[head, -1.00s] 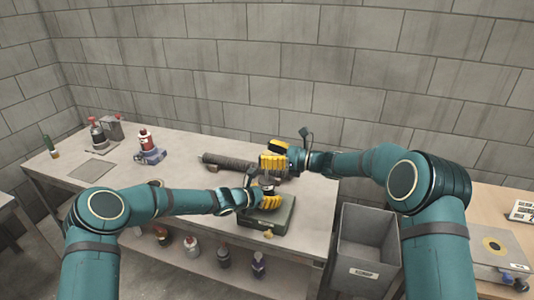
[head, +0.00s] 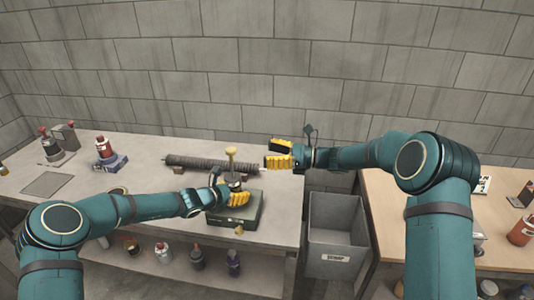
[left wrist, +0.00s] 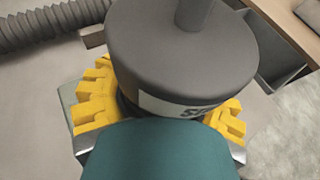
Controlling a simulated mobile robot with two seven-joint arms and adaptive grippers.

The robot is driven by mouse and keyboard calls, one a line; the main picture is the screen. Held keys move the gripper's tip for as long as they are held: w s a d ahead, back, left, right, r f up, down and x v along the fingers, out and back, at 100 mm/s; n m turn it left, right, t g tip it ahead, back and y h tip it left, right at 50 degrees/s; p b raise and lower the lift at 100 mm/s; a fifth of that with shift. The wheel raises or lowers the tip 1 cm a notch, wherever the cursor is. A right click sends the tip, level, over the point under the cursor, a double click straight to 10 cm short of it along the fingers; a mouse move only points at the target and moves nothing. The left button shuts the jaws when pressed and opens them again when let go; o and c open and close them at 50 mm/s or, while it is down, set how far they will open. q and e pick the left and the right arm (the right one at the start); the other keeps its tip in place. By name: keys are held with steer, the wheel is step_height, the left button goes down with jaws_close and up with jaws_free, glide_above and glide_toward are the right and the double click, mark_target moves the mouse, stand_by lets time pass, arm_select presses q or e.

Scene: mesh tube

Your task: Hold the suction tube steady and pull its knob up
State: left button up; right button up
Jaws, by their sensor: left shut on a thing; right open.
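The suction tube (head: 234,185) stands upright on a green box-like base (head: 248,210) on the bench. Its tan knob (head: 230,152) sits high on a thin rod above the tube's dark cap. In the left wrist view the grey cap (left wrist: 185,50) and part of the rod show close up; the knob is out of that view. My left gripper (head: 236,198) is shut around the tube's body, and its yellow fingers show on both sides in the left wrist view (left wrist: 165,108). My right gripper (head: 279,154) is open and empty, to the right of the knob and apart from it.
A ribbed grey hose (head: 210,164) lies along the back of the bench (head: 140,150). A grey scrap bin (head: 336,258) stands right of the bench, before a wooden table (head: 385,215). Red-topped bottles (head: 104,147) stand at the left; several more are on the lower shelf.

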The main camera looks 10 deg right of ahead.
arm_select(q)
steer(key=o, duration=1.5)
